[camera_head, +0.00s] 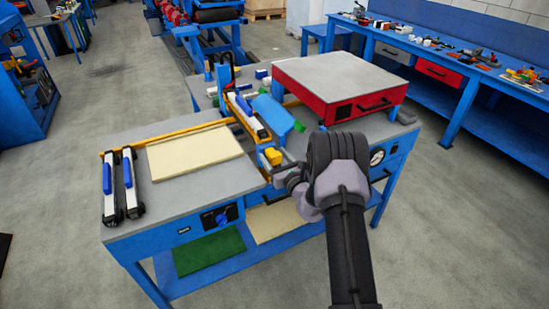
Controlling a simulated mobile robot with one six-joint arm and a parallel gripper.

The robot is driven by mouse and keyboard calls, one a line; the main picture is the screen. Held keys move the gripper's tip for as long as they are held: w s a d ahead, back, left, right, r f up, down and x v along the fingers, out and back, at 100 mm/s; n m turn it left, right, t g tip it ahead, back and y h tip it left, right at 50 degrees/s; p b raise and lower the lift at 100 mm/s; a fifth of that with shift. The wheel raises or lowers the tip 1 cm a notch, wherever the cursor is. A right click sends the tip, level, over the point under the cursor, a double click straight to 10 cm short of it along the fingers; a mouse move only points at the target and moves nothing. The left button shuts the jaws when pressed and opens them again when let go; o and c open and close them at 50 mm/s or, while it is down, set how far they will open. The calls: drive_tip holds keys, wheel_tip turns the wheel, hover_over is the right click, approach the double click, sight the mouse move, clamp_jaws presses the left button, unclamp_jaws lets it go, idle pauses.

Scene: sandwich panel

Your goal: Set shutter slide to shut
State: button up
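My arm reaches in from the bottom right. My gripper (283,176) is at the front edge of the blue workbench, close to a small yellow block (272,156) at the near end of a blue and yellow rail assembly (246,114). My wrist hides part of this area, so I cannot tell whether the gripper touches anything, or whether its fingers are open. No part is clearly recognisable as the shutter slide; the yellow block may belong to it, but its position along any track cannot be told.
A cream panel (194,152) and two blue-and-white clamp-like tools (119,187) lie on the left of the grey bench top (165,204). A red box with a grey top (340,76) stands behind my wrist. A gauge (377,157) is right of it. Open floor lies left.

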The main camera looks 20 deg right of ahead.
drive_tip(key=shift+s, duration=0.15)
drive_tip(key=s+p, duration=0.2)
drive_tip(key=s, duration=1.5)
drive_tip(key=shift+d, duration=0.3)
drive_tip(key=shift+s, duration=0.1)
